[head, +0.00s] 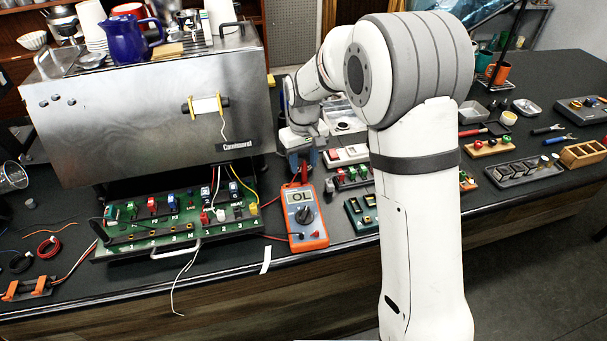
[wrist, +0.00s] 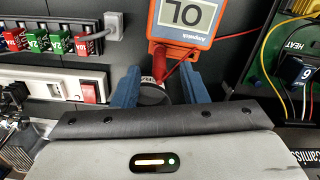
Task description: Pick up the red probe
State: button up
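The orange multimeter (head: 304,216) lies on the dark bench and reads OL; its top end also shows in the wrist view (wrist: 184,18). My gripper (wrist: 160,75) points down just behind the multimeter, its two blue fingers spread apart. A red piece that looks like the red probe (wrist: 158,64) shows between the fingers, with visible gaps to both. Red leads run from it to the multimeter. Its lower part is hidden. A dark round part with a white label (wrist: 147,80) sits beside it. In the head view, my gripper (head: 303,165) partly hides this spot.
The green terminal board (head: 170,232) lies left of the multimeter, in front of the steel brewer (head: 150,105). Small parts and trays fill the right bench.

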aim_at(304, 183)
jog(key=shift+f+p, duration=0.4)
jog(key=shift+f, duration=1.55)
jog(key=shift+c, duration=0.5)
grip_shut()
